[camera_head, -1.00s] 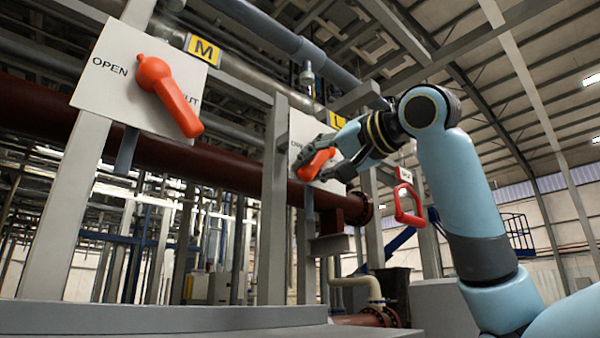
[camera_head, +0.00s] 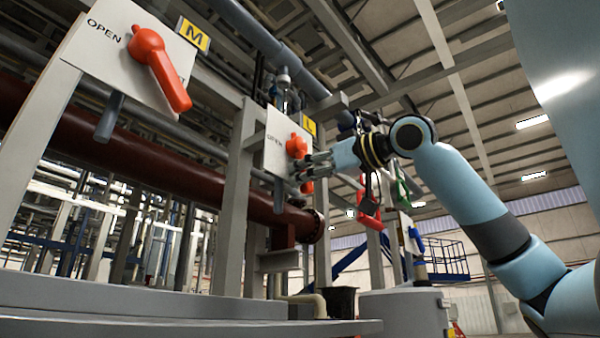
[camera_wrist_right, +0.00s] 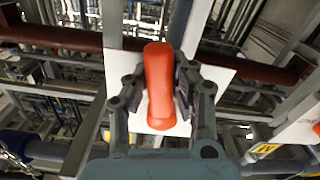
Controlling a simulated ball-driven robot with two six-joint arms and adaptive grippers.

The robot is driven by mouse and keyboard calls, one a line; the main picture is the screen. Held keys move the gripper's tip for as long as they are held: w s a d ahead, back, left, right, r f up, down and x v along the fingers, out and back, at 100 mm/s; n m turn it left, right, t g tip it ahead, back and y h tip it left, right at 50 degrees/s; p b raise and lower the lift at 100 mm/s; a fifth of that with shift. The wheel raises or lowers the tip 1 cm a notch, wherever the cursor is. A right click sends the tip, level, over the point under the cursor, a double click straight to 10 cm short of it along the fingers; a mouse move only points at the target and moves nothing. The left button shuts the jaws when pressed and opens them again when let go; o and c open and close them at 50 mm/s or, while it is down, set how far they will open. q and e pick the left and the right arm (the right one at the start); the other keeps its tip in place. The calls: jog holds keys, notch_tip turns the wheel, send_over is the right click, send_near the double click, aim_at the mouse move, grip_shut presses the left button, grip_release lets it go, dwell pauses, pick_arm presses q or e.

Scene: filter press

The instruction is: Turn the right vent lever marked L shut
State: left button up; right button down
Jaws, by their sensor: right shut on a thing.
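The L lever (camera_head: 297,146) is orange-red, on a white plate (camera_head: 275,137) with the word OPEN at its left and a yellow L sign (camera_head: 309,125) at the upper right. Its handle hangs nearly straight down, slightly right, in the head view. My right gripper (camera_head: 305,168) is shut on the handle, coming from the right and covering its middle. In the right wrist view the lever (camera_wrist_right: 159,85) stands between the two fingers of the gripper (camera_wrist_right: 155,88). The plate's right-hand marking is hidden. My left gripper is not in view.
The M lever (camera_head: 158,68), orange-red, points down-right on its own white plate (camera_head: 92,45) at the upper left, under a yellow M sign (camera_head: 193,36). A grey post (camera_head: 236,200) stands left of the L plate. Red (camera_head: 369,203) and blue (camera_head: 415,239) handles are at the right.

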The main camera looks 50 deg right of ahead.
jog(key=d+n, duration=0.2)
jog(key=n, duration=0.1)
jog(key=shift+w+r+n, duration=0.1)
jog(key=shift+r+n, duration=0.2)
jog(key=shift+r, duration=0.1)
jog(key=shift+d+r+n+p, duration=0.25)
jog(key=shift+d+n, duration=0.05)
jog(key=shift+n, duration=0.45)
jog(key=shift+d+r+n+p, duration=0.25)
jog(key=shift+n, duration=0.5)
jog(key=c, duration=1.1)
grip_release()
